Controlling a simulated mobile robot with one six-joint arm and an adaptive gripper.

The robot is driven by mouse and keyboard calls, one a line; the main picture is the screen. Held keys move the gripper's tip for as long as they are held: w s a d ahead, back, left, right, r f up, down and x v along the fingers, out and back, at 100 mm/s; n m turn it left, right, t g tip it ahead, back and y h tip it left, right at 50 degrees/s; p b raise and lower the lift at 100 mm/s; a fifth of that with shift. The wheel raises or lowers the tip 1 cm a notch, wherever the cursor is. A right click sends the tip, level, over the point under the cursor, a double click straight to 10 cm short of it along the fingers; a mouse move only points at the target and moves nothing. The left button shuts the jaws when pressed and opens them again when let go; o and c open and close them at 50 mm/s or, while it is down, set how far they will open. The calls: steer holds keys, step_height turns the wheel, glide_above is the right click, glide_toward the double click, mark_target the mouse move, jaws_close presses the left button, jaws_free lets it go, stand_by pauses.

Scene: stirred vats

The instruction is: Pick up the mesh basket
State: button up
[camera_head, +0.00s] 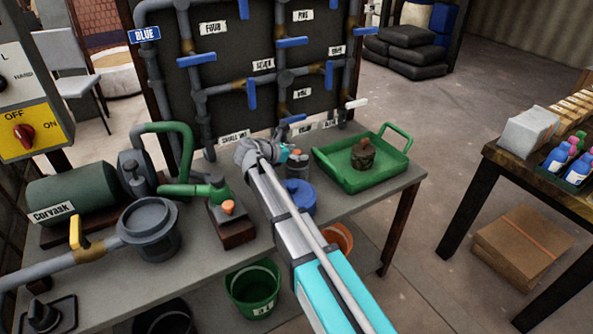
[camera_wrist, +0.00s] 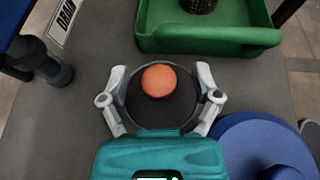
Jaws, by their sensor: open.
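A dark, mesh-textured basket (camera_head: 363,158) with a reddish-brown top stands upright in the green tray (camera_head: 334,170). In the wrist view the basket (camera_wrist: 198,5) is cut by the top edge, beyond the tray's near wall (camera_wrist: 210,40). My gripper (camera_head: 264,148) is open, left of the tray and apart from the basket. In the wrist view my gripper (camera_wrist: 160,97) has its fingers either side of a dark round fitting (camera_wrist: 160,112) with an orange knob (camera_wrist: 159,81). Whether the fingers touch it cannot be told.
A blue round item (camera_head: 300,197), also in the wrist view (camera_wrist: 262,150), sits close to my gripper. Pipes and valves (camera_head: 285,80) rise behind the bench (camera_head: 385,190). A green pump (camera_head: 80,195) stands left. Open floor (camera_head: 430,120) lies right of the bench.

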steer(key=shift+c, duration=0.3)
jaws_close()
stand_by(0.3)
